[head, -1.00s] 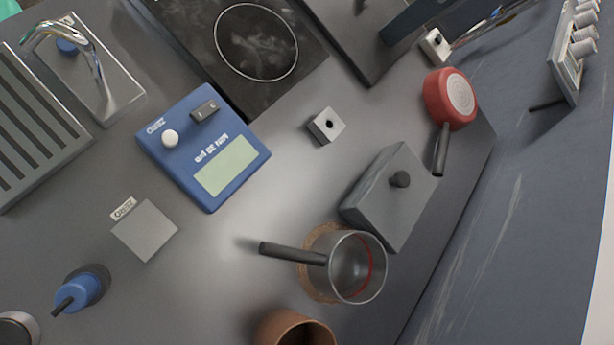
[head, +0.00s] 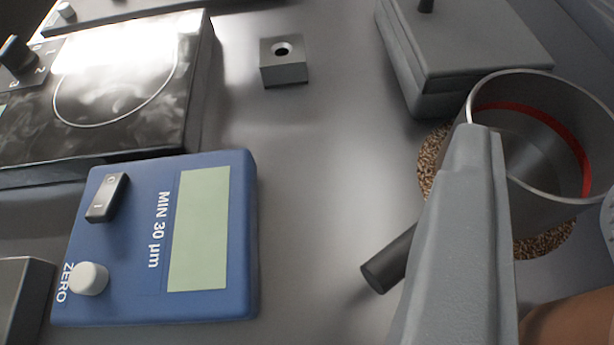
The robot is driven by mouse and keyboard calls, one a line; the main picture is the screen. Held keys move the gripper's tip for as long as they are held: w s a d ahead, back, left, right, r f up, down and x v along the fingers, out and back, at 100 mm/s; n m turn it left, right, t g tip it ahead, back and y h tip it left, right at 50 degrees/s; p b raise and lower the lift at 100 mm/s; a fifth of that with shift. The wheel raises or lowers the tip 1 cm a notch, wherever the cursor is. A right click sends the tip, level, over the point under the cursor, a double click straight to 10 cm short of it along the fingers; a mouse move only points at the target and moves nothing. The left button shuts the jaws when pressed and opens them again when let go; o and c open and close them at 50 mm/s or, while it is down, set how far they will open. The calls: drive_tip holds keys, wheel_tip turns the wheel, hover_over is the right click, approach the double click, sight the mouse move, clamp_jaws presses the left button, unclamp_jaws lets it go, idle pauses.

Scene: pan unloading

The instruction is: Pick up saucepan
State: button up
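The saucepan (head: 535,145) is a metal pot with a red line inside and a dark handle (head: 392,262) that points down and left. It stands on a round cork mat (head: 540,244) at the right of the head view. My gripper (head: 543,168) is open, with one grey finger in front of the pan's left side and a sliver of the other at the right edge. The near finger hides the middle of the handle and part of the pan wall. I cannot tell whether it touches the pan. Nothing shows held between the fingers.
A grey lidded box (head: 460,50) stands close behind the saucepan. A brown round vessel (head: 570,322) is close in front. A blue instrument (head: 215,285), a small block with a hole (head: 285,72) and a dark hotplate (head: 130,90) lie left. The counter between is clear.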

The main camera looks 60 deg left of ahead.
drive_tip(key=f+m, duration=0.1)
drive_tip(key=f, duration=0.1)
drive_tip(key=b, duration=0.2)
approach(477, 94)
drive_tip(key=shift+d+x, duration=0.25)
drive_tip(key=shift+x, duration=0.85)
drive_tip(key=shift+w+a+f, duration=0.15)
drive_tip(key=shift+w+a, duration=0.15)
drive_tip(key=shift+w, duration=0.4)
drive_tip(key=b+x, duration=0.2)
drive_tip(key=x, duration=0.1)
drive_tip(key=b+x, duration=0.1)
drive_tip(key=x, duration=0.1)
drive_tip(key=shift+s+a+f, duration=0.1)
drive_tip(key=shift+s+f, duration=0.05)
drive_tip(key=shift+f, duration=0.1)
clamp_jaws()
